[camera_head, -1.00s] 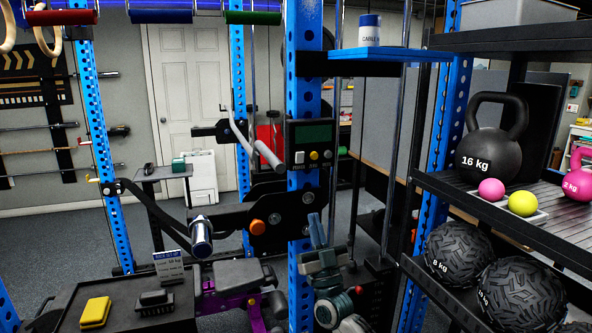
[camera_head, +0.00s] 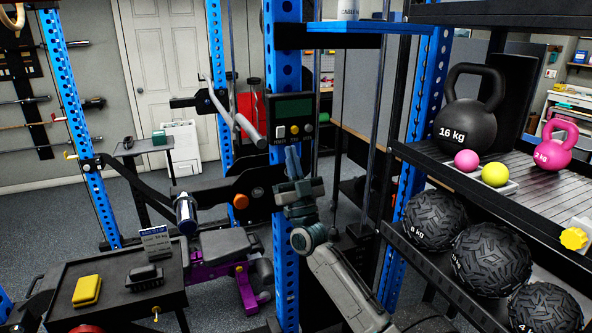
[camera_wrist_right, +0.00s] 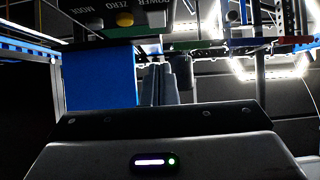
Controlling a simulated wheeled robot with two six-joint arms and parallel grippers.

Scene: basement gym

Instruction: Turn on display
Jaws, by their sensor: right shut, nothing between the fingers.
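The display (camera_head: 292,115) is a dark box with a dull green screen, fixed on a blue upright. Below its screen are a pale power button (camera_head: 280,131), a yellow button (camera_head: 294,129) and a grey button (camera_head: 308,128). My right gripper (camera_head: 292,157) is shut and empty, its fingertips pointing up just below the display in the head view. In the right wrist view the fingers (camera_wrist_right: 160,85) show beneath the display's lower panel, with the yellow button (camera_wrist_right: 125,19) and upside-down labels. I cannot tell whether they touch it. My left gripper is out of view.
The blue upright (camera_head: 285,215) stands close beside my right gripper. A rack at right holds a kettlebell (camera_head: 467,127) and textured balls (camera_head: 436,222). A black table (camera_head: 115,303) with a yellow block (camera_head: 87,291) is at lower left.

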